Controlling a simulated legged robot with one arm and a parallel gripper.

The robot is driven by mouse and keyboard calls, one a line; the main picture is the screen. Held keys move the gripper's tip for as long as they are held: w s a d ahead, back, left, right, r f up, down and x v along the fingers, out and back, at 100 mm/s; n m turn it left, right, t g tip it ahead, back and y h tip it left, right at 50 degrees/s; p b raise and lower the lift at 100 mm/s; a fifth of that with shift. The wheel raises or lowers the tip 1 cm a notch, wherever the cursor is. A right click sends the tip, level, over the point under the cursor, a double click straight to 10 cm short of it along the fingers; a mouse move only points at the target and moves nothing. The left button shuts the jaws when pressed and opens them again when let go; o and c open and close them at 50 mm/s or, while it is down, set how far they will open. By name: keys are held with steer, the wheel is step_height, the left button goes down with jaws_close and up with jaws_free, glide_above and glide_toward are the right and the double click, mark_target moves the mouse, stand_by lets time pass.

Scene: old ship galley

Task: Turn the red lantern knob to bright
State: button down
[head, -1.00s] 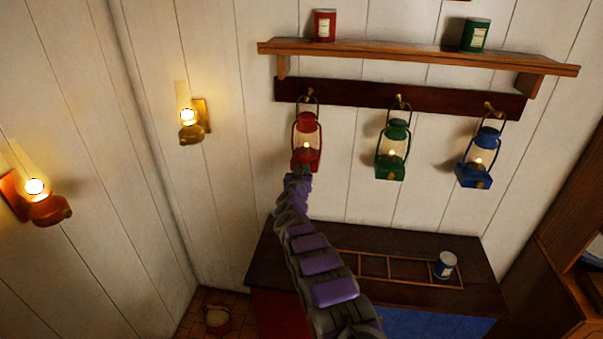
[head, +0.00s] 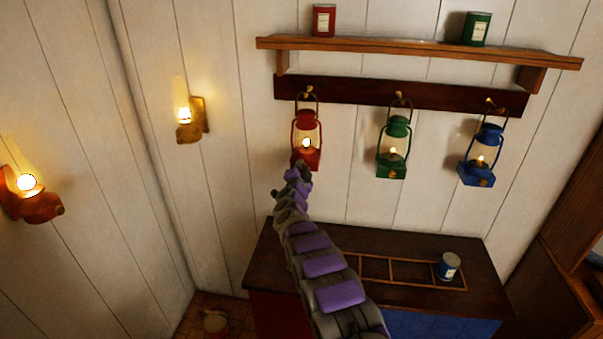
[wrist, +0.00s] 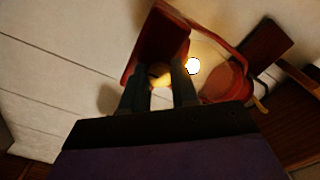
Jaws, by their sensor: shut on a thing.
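The red lantern (head: 306,160) hangs from a hook on the dark wall rail, leftmost of three lanterns, with a bright flame behind its glass. In the wrist view, the red lantern (wrist: 157,45) appears strongly tilted, its flame glowing right of the fingers. My gripper (head: 302,170) is at the front of the lantern's base. In the wrist view, my gripper (wrist: 158,82) has its two dark fingers on either side of the small yellowish knob (wrist: 158,74), shut on it. The fingers partly hide the knob.
A green lantern (head: 393,150) and a blue lantern (head: 484,155) hang to the right. Above is a shelf (head: 400,46) with a red tin (head: 324,20) and a green tin (head: 476,29).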

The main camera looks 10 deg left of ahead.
steer(key=m+b, duration=0.1)
steer(key=m, duration=0.1)
steer(key=m+b, duration=0.1)
steer(key=m, duration=0.1)
steer(key=m+b, duration=0.2)
steer(key=shift+f, duration=0.35)
steer(key=m+b, duration=0.3)
steer(key=m, duration=0.2)
steer(key=shift+m+b, duration=0.6)
steer(key=shift+m, duration=0.3)
steer(key=shift+f, duration=0.15)
steer(key=c, duration=1.2)
jaws_free()
steer(key=o, duration=0.4)
steer(key=shift+w+a, duration=0.1)
steer(key=shift+c, duration=0.2)
steer(key=shift+r, duration=0.3)
